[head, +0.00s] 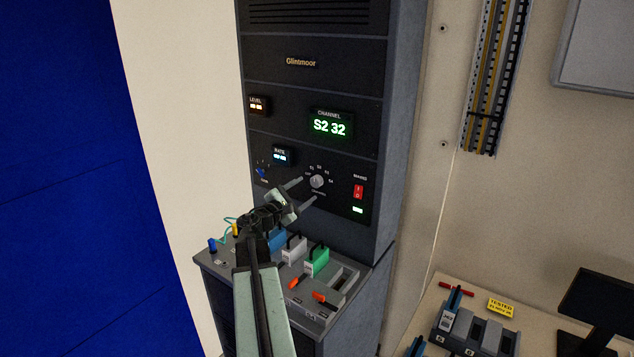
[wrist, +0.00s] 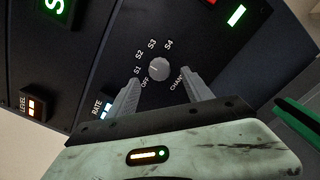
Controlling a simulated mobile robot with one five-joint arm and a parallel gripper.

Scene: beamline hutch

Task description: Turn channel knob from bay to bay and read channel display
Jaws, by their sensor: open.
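The channel knob (head: 317,181) is a round grey dial on the black rack panel, ringed by OFF and S1 to S4 marks. In the wrist view the knob (wrist: 159,69) sits between and just beyond the fingertips of my gripper (wrist: 157,77). My gripper (head: 307,190) is open, its fingers on either side of the knob, with no visible contact. The knob's pointer is too small to read surely. The channel display (head: 330,126) above the knob reads "S2 32" in green. In the wrist view only a corner of the display (wrist: 55,8) shows.
A red mains switch (head: 358,191) is right of the knob. A blue knob (head: 262,173) and the rate display (head: 281,156) are to the left. Below, a ledge holds blue, white and green (head: 317,260) modules and orange levers. A desk with a module tray (head: 475,333) stands at right.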

